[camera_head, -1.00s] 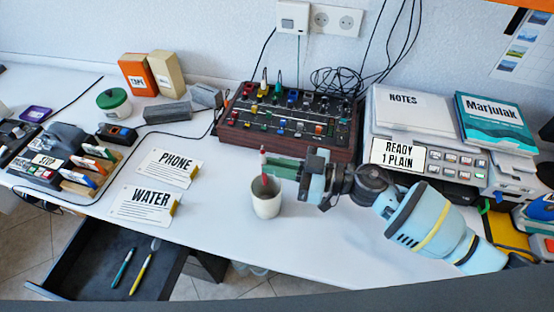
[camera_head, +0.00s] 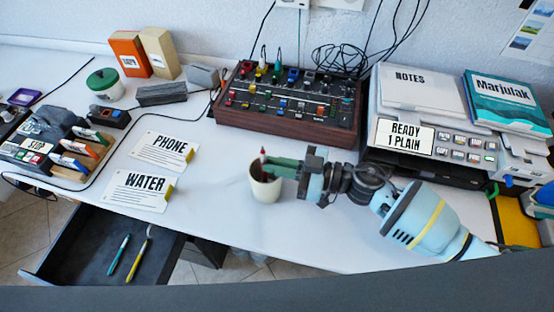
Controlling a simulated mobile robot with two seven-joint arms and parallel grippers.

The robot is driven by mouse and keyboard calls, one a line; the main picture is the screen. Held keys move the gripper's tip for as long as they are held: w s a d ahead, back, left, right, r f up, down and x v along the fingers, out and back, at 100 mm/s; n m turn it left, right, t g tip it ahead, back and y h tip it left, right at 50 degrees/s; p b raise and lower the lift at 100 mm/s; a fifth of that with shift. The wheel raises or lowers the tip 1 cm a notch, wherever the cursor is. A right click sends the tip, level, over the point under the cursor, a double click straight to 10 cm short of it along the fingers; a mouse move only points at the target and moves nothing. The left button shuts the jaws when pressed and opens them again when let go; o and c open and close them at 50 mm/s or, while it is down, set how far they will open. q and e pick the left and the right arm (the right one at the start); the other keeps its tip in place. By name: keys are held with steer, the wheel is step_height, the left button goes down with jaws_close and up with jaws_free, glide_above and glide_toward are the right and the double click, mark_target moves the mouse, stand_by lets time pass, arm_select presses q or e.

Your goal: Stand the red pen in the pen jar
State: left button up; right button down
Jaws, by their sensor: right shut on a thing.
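The red pen (camera_head: 263,159) is upright at the white pen jar (camera_head: 266,190). Its top shows just above the jar's rim and its lower part is hidden in the jar. My right gripper (camera_head: 270,165) comes in from the right with its green fingers shut on the pen, level with the rim. Whether the pen touches the jar's bottom cannot be seen. My left gripper is not in view.
A mixing console (camera_head: 290,105) stands behind the jar and a printer (camera_head: 415,125) behind my right arm. PHONE (camera_head: 163,150) and WATER (camera_head: 139,191) cards lie to the left. An open drawer (camera_head: 95,250) holds two pens. The white desk (camera_head: 222,180) around the jar is clear.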

steer(key=shift+f, duration=0.15)
steer(key=c, duration=1.5)
jaws_free()
steer(key=shift+o, duration=0.2)
steer(key=v, duration=0.7)
steer(key=shift+d+b, duration=0.3)
steer(key=shift+d, duration=0.05)
steer(key=shift+s, duration=0.1)
